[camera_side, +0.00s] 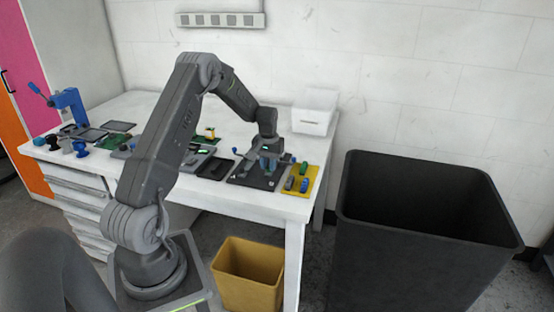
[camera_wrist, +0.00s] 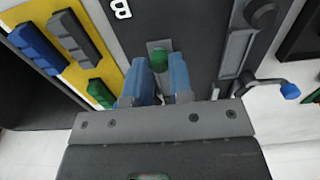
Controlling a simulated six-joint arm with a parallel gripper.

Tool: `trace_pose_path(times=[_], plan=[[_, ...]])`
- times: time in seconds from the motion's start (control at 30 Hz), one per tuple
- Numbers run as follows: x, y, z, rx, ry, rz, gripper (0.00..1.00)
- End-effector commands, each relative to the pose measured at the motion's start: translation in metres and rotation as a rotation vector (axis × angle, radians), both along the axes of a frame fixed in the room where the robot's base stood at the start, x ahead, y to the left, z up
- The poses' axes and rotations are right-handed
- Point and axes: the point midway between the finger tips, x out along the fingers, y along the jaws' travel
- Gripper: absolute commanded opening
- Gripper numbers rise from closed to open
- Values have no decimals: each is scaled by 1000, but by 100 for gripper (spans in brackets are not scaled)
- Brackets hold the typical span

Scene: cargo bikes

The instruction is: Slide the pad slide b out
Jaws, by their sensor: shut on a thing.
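My gripper (camera_wrist: 159,70) points down over a dark board (camera_wrist: 200,20) marked with a white letter B. Its two blue fingers are shut on a small slide with a green block (camera_wrist: 160,58), the pad slide b, and hide its near part. A grey strip (camera_wrist: 158,46) shows beyond the green block, near the letter. In the side view my gripper (camera_side: 266,164) is low at the dark board (camera_side: 245,180), and its fingers hide the slide there.
A yellow tray (camera_side: 309,190) beside the board holds blue, grey and green pads. A grey clamp-like part with a blue-tipped lever (camera_wrist: 289,90) is right of the fingers in the wrist view. A white box (camera_side: 312,119) stands behind; a black bin (camera_side: 410,240) is off the table.

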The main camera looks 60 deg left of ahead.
Motion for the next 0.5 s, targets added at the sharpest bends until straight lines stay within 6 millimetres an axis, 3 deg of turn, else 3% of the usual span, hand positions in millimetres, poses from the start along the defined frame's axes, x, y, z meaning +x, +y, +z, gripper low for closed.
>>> trace_pose_path(times=[0.5], plan=[[-20, -21, 2, 1, -3, 0, 4]])
